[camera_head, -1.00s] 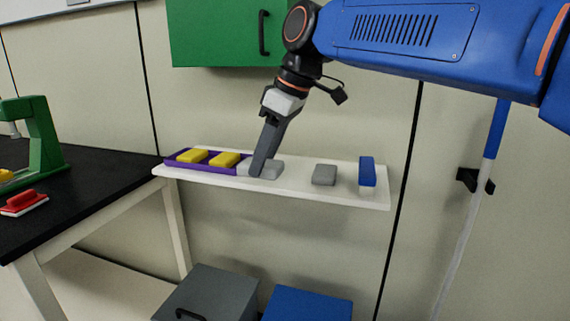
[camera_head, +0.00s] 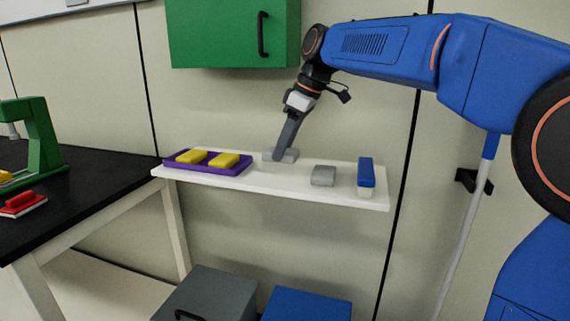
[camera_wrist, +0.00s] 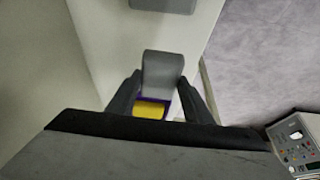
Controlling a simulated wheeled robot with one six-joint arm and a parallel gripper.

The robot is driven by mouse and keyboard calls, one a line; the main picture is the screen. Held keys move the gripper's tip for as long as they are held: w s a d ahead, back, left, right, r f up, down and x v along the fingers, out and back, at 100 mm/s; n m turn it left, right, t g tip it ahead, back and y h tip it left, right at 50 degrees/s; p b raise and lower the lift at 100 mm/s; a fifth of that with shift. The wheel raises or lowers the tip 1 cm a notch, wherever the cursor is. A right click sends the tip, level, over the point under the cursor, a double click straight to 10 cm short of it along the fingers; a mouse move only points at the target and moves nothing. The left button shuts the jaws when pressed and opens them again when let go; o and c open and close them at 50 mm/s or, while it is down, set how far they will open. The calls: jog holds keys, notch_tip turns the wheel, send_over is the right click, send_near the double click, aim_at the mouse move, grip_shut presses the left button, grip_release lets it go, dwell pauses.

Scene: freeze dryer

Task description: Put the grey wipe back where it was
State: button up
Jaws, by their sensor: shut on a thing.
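My gripper (camera_head: 279,152) is shut on a grey wipe (camera_head: 268,155). It holds the wipe by the back edge of the white shelf, right of the purple tray, seemingly a little above the surface. In the wrist view, the held grey wipe (camera_wrist: 163,68) sits between the two dark fingers of my gripper (camera_wrist: 160,82). A second grey wipe (camera_head: 323,176) lies on the shelf to the right. The purple tray (camera_head: 210,170) at the shelf's left end holds two yellow wipes (camera_head: 223,160).
The white shelf (camera_head: 290,188) has bare room between the tray and the second grey wipe. A blue-topped block (camera_head: 366,172) stands at its right end. A green cabinet (camera_head: 220,35) hangs above. A black bench (camera_head: 90,190) is at the left.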

aim_at(285, 176)
jog(key=shift+f, duration=2.25)
jog(key=shift+w+d+f, duration=0.1)
jog(key=shift+w+f, duration=0.05)
jog(key=shift+f, duration=0.2)
jog(key=o, duration=0.9)
jog(key=shift+o, duration=0.2)
jog(key=v, duration=1.2)
